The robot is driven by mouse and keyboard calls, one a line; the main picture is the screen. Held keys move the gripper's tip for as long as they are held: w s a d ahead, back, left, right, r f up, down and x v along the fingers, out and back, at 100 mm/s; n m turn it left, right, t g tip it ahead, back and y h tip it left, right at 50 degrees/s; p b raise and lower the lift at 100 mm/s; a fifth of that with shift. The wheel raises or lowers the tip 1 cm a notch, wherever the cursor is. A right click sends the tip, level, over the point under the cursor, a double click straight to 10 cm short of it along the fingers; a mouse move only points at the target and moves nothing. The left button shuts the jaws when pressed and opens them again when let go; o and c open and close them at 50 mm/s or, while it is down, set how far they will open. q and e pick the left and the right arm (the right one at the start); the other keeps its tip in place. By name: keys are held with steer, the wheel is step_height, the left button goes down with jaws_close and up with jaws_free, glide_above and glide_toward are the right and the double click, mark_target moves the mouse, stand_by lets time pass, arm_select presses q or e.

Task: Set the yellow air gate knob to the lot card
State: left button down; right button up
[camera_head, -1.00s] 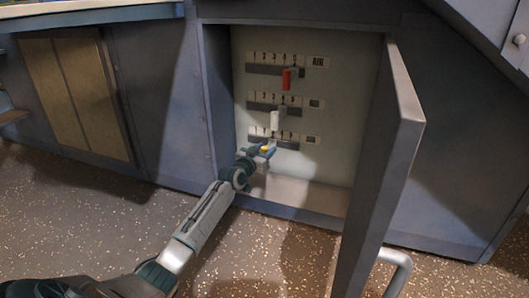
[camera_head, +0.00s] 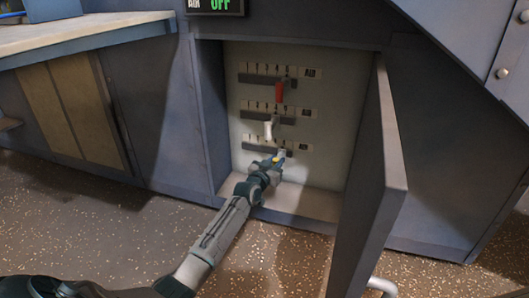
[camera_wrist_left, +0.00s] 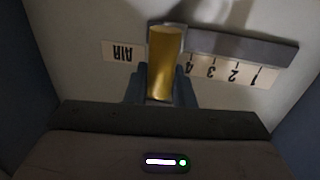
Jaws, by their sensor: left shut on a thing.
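The yellow air gate knob (camera_head: 276,160) is on the bottom slider row inside the open cabinet. In the left wrist view the yellow knob (camera_wrist_left: 165,62) shows large and upside down, at the end of its slot near the AIR label (camera_wrist_left: 124,51). It covers the place of the 5, beside the 4 on the number strip (camera_wrist_left: 225,71). My left gripper (camera_head: 279,158) is shut on the knob, one finger on each side in the wrist view (camera_wrist_left: 163,85). I see no lot card. My right gripper is not in view.
A red knob (camera_head: 279,92) and a white knob (camera_head: 268,130) sit on the rows above. The open cabinet door (camera_head: 372,190) stands to the right of the opening. A display (camera_head: 215,5) above reads OFF in green. A counter (camera_head: 80,33) is at the left.

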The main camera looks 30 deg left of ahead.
arm_select(q)
steer(key=shift+d, duration=0.4)
steer(key=shift+f, duration=0.1)
steer(key=c, duration=1.7)
jaws_free()
steer(key=shift+d, duration=0.1)
steer(key=o, duration=0.4)
steer(key=shift+w+d, duration=0.1)
